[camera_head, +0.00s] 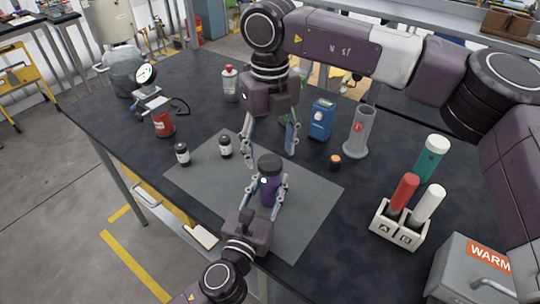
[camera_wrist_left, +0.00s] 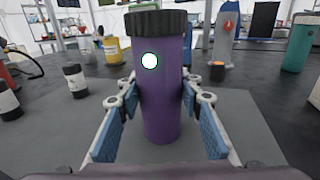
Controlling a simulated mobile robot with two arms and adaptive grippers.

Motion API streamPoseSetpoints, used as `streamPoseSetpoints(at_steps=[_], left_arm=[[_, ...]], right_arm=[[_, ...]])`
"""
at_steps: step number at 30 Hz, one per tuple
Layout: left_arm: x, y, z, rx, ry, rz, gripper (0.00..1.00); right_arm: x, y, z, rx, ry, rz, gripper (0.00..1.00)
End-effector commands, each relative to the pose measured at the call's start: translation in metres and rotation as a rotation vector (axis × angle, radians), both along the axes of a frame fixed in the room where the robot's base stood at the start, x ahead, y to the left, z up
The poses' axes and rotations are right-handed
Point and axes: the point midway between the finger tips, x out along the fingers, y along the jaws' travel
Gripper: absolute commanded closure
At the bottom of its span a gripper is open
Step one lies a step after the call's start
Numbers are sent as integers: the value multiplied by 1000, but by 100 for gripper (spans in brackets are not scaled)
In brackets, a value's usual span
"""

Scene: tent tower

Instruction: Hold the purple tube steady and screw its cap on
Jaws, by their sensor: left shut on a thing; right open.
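The purple tube (camera_head: 269,190) stands upright over the grey mat (camera_head: 205,172), and its black cap (camera_head: 269,164) sits on top. In the left wrist view the tube (camera_wrist_left: 161,105) shows a round white spot with a green rim, and the ribbed cap (camera_wrist_left: 156,23) looks level; how tight it is cannot be told. My left gripper (camera_head: 269,196) is shut on the tube's body from the near side, one finger on each side. My right gripper (camera_head: 270,150) is open and empty, pointing down with its fingers apart around and just above the cap's level. It is out of the left wrist view.
Two small dark bottles (camera_head: 225,147) stand left of the tube. A small orange-topped vial (camera_head: 335,162), a grey cylinder (camera_head: 359,133) and a blue device (camera_head: 321,119) stand behind right. A white rack (camera_head: 399,228) holds tubes at right, near a WARM box (camera_head: 470,270). The front mat is clear.

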Motion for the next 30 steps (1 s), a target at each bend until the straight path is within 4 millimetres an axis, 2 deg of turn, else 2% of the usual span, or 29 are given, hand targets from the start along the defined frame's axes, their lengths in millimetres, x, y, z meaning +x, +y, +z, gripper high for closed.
streamPoseSetpoints(at_steps=[1,6,12,18,26,27,30], left_arm=[[0,0,0,0,0,0,100],[0,0,0,0,0,0,100],[0,0,0,0,0,0,100],[0,0,0,0,0,0,100],[0,0,0,0,0,0,100],[0,0,0,0,0,0,62],[0,0,0,0,0,0,51]], right_arm=[[1,0,12,2,-4,0,41],[1,1,50,1,-4,-1,41],[1,1,83,1,-3,-1,41],[0,0,95,1,0,-1,41],[0,0,96,0,0,0,41],[0,0,96,0,0,0,41],[0,0,96,0,0,0,41]])
